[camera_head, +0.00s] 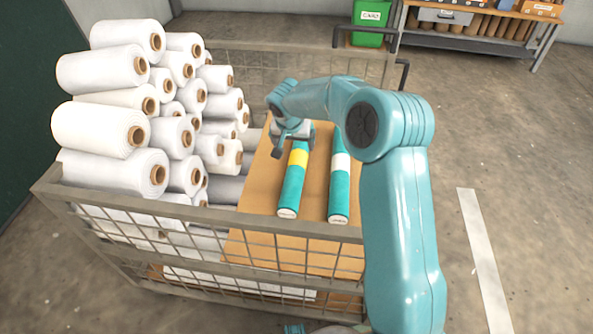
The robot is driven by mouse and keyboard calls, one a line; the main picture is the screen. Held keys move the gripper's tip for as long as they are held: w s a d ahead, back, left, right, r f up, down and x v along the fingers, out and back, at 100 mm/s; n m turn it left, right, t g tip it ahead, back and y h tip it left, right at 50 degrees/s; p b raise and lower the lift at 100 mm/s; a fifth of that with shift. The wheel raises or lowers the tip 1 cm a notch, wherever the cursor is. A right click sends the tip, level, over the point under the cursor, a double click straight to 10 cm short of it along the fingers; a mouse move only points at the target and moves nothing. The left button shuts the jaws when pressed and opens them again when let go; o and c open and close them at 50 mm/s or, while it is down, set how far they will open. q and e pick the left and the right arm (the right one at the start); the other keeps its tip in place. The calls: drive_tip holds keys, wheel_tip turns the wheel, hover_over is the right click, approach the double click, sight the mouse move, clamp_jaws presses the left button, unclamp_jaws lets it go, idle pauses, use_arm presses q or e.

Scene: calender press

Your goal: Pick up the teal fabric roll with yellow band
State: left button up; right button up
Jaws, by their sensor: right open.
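The teal fabric roll with the yellow band (292,188) lies lengthwise on a brown board (262,187) inside a wire cart. Its near end is pale, and its far end is partly hidden by my right gripper. A second teal roll with a white band (340,184) lies beside it to the right, partly hidden by my arm. My right gripper (291,148) is open at the far part of the yellow-banded roll; I cannot tell whether it touches it. My left gripper is not in view.
White rolls with brown cores (105,127) are stacked high in the left of the cart. The cart's metal rim (203,213) runs along the near side. A green bin (368,20) and a shelf (475,40) stand behind.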

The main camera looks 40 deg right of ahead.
sight(297, 159)
drive_tip(key=b+x, duration=0.1)
drive_tip(key=x, duration=0.9)
drive_tip(key=shift+d+f+b, duration=0.15)
drive_tip(key=shift+f+b, duration=0.05)
drive_tip(key=shift+b, duration=0.2)
drive_tip(key=b+x, duration=0.1)
drive_tip(key=x, duration=0.4)
drive_tip(key=shift+s+f+b, duration=0.1)
drive_tip(key=shift+s+b, duration=0.05)
drive_tip(key=shift+b, duration=0.2)
drive_tip(key=shift+d, duration=0.1)
drive_tip(key=c, duration=1.4)
